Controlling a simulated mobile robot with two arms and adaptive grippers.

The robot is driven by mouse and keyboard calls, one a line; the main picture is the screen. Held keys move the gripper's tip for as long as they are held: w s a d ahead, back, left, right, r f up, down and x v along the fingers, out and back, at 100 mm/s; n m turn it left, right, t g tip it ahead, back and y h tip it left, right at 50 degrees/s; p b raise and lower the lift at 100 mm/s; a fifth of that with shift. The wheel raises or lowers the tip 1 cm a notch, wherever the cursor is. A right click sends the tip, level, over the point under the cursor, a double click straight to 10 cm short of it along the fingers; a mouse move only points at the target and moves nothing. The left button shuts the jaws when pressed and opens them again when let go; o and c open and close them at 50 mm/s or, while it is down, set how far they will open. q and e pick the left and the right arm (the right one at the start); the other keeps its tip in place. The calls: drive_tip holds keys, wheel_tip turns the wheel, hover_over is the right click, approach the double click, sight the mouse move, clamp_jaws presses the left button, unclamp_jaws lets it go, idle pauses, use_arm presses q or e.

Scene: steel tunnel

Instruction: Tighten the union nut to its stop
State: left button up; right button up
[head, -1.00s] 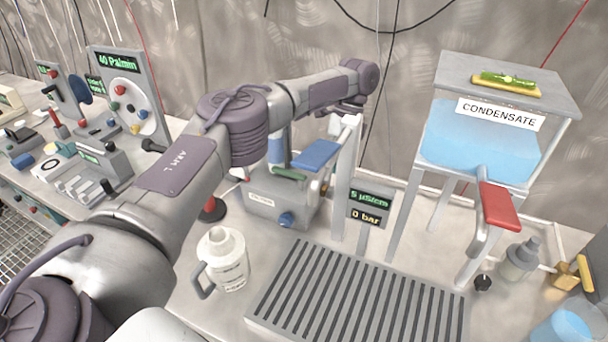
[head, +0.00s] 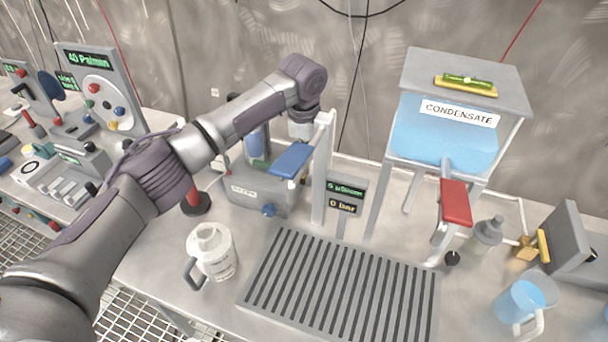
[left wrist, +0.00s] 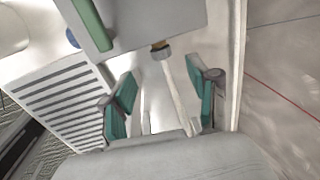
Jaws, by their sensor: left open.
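A grey ring with a brass-coloured part (left wrist: 161,49), which looks like the union nut, shows in the left wrist view under the edge of a grey box. A pale pipe or hose (left wrist: 177,95) runs from it down between my fingers. My left gripper (left wrist: 162,101) is open, its teal pads on either side of the pipe and apart from the nut. In the head view my left wrist (head: 302,122) is beside the top of a white post (head: 321,170), behind a blue lever (head: 291,159). The fingers and the nut are hidden there. My right gripper is not in view.
A grey unit (head: 255,197) stands below the blue lever, beside a display (head: 345,198) reading 0 bar. A slotted drain grate (head: 340,285) and white jug (head: 212,252) are in front. The condensate tank (head: 445,140) with red lever (head: 455,203) stands to the right.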

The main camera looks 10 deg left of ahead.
sight(308, 176)
use_arm(q)
drive_tip(key=f, duration=0.6)
drive_tip(key=w+f, duration=0.1)
drive_tip(key=f, duration=0.3)
drive_tip(key=shift+d+p, duration=0.1)
drive_tip(key=shift+p, duration=0.2)
drive_tip(key=shift+c, duration=0.2)
drive_tip(key=shift+r, duration=0.1)
drive_tip(key=c, duration=1.1)
drive_tip(key=shift+w+b, duration=0.15)
drive_tip(key=shift+b, duration=0.3)
clamp_jaws()
drive_tip(key=shift+w+f+g+b, duration=0.15)
drive_tip(key=shift+g+b, duration=0.35)
drive_tip(key=shift+b, duration=0.85)
drive_tip(key=shift+r, duration=0.2)
